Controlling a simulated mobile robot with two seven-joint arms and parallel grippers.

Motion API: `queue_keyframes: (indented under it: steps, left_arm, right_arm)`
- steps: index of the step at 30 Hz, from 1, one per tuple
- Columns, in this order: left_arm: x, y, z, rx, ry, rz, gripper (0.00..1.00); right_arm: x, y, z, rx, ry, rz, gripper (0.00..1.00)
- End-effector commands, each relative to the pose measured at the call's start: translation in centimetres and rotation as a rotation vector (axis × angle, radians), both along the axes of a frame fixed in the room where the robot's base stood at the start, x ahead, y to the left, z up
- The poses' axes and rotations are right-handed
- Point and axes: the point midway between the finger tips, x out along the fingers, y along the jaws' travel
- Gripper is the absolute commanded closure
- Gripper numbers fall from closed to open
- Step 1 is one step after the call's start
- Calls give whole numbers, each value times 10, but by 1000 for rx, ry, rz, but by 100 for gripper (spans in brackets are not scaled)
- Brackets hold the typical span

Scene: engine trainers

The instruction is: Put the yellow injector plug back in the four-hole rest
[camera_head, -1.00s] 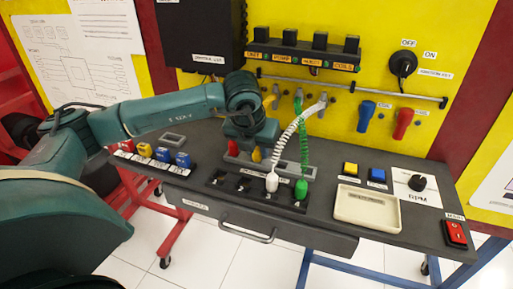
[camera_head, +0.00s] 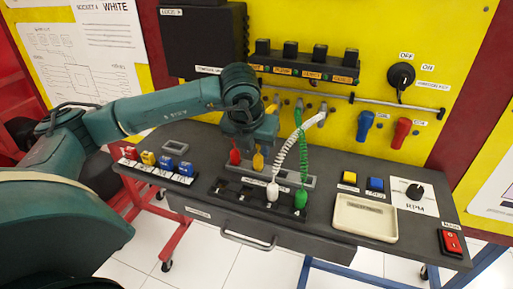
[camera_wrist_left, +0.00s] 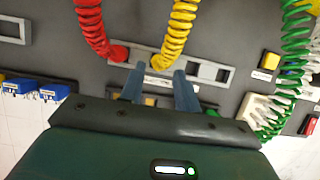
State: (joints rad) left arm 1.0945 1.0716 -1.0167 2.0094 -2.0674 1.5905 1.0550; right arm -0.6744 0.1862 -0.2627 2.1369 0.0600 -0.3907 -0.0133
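The yellow injector plug (camera_head: 258,161) stands upright at the grey four-hole rest (camera_head: 299,179), beside the red plug (camera_head: 235,157). In the left wrist view the yellow plug (camera_wrist_left: 158,62) sits at the rest (camera_wrist_left: 205,70), just beyond and between my fingertips. My left gripper (camera_head: 250,143) is above the red and yellow plugs. In the left wrist view its two fingers (camera_wrist_left: 158,82) are apart with nothing visibly clamped. The rest's two right-hand holes look empty. My right gripper is not in view.
The white plug (camera_head: 272,191) and green plug (camera_head: 300,198) stand in the black socket strip (camera_head: 232,188) in front, their coiled cables rising to the panel. A cream tray (camera_head: 365,216) lies to the right. Small coloured blocks (camera_head: 166,162) stand at the left.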

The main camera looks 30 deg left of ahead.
Motion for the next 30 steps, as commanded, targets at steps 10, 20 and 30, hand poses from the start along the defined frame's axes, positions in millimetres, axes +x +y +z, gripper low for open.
queue_keyframes:
  steps: [10,20,30]
  left_arm:
    - [-3,-1,8,-1,0,1,68]
    - [-2,-1,24,-1,-1,1,68]
    - [-2,-1,25,-1,0,0,60]
  right_arm:
    - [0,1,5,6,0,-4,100]
    - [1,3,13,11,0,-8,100]
    - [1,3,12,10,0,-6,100]
